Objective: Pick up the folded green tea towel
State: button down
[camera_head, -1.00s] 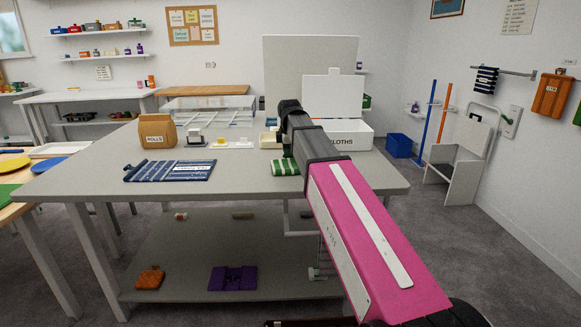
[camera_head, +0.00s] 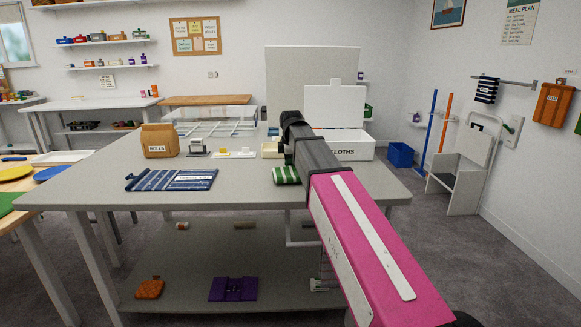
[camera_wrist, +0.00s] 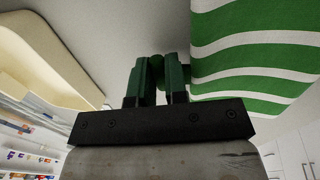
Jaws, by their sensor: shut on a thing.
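The folded tea towel (camera_head: 287,175), green with white stripes, is near the front of the grey table, just below my gripper's dark wrist. In the wrist view the towel (camera_wrist: 258,50) fills the upper right. My gripper (camera_wrist: 159,75) has its two green fingers close together, with a small dark green bit between them, beside the towel's left edge. The gripper is shut on the towel. In the head view my arm hides the fingertips. I cannot tell whether the towel is clear of the table.
On the table (camera_head: 110,185) are a striped blue towel (camera_head: 171,180), a ROLLS bag (camera_head: 159,140), small white items and a white CLOTHS bin (camera_head: 350,150) behind my arm. A cream tray (camera_wrist: 40,60) is close left in the wrist view.

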jog(key=r, duration=0.2)
jog(key=a+r, duration=0.1)
jog(key=shift+s+r, duration=0.3)
jog(key=shift+r, duration=0.1)
jog(key=s+a+r, duration=0.5)
jog(key=a+r, duration=0.1)
jog(key=a, duration=0.3)
jog(key=shift+r, duration=0.15)
jog(key=shift+s, duration=0.15)
